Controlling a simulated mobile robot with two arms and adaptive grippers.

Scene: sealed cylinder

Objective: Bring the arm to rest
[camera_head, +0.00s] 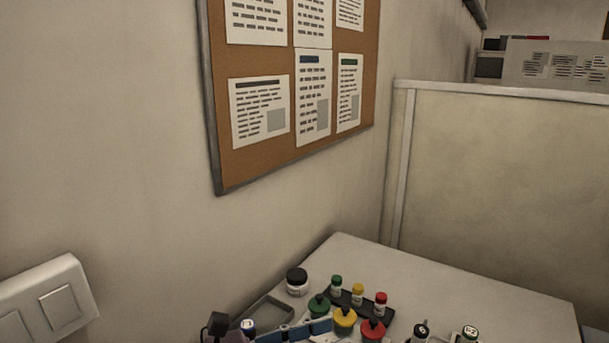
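Neither of my grippers can be made out in the head view, so I cannot see what they hold or where they rest. A light grey table (440,285) fills the lower right. On it, a dark rack (357,305) holds small vials with green (337,281), yellow (358,288) and red (381,297) caps. In front of it stand larger containers with green (319,306), yellow (345,318) and red (372,329) tops. A blue and white item (295,330) is cut off by the bottom edge.
A black-lidded jar (297,281) and a grey tray (266,311) are near the wall. A dark-topped item (217,323) and small labelled bottles (421,332) sit at the bottom edge. A partition (500,180) bounds the back. The table's right part is clear.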

